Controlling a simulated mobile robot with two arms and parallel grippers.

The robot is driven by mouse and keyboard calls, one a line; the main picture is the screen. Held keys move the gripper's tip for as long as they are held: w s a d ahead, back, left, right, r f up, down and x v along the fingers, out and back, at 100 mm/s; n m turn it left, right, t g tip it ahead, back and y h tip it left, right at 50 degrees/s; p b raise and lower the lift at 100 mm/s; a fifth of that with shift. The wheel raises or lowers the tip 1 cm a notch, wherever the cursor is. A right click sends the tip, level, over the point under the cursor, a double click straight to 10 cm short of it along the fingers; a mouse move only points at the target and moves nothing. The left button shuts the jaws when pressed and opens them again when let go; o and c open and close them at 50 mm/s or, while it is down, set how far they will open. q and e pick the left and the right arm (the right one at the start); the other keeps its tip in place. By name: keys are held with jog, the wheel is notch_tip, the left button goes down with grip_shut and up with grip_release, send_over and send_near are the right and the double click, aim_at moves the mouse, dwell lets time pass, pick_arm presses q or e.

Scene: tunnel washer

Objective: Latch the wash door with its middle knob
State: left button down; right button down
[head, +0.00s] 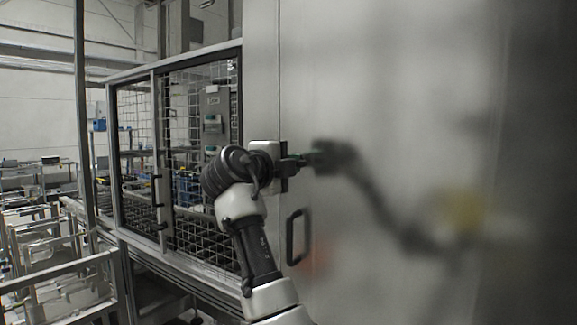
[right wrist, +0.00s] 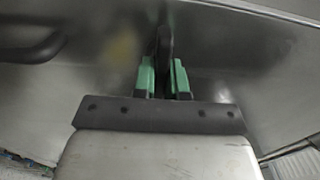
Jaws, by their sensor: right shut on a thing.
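The wash door (head: 400,120) is a large, shiny grey metal panel filling the right of the head view. It looks closed against the frame beside it, with a thin upright seam at its left edge. My right gripper (head: 303,160) is at the door's left edge. In the right wrist view its green-padded fingers (right wrist: 164,78) are shut on a dark, upright knob (right wrist: 165,45) on the door. The fingers hide the knob's lower part, and its turn angle is hard to tell. My left gripper is not in view.
A black pull handle (head: 297,237) sits on the door below my right gripper. It also shows at the upper left of the right wrist view (right wrist: 30,45). A wire-mesh guard (head: 200,190) stands left of the door. Metal racks (head: 50,260) fill the lower left.

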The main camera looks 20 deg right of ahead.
jog(key=shift+m, duration=0.3)
jog(key=c, duration=1.2)
grip_release()
jog(key=shift+o, duration=0.2)
jog(key=b+v, duration=0.4)
jog(key=v, duration=0.6)
jog(key=shift+s+a, duration=0.25)
jog(key=shift+f, duration=0.1)
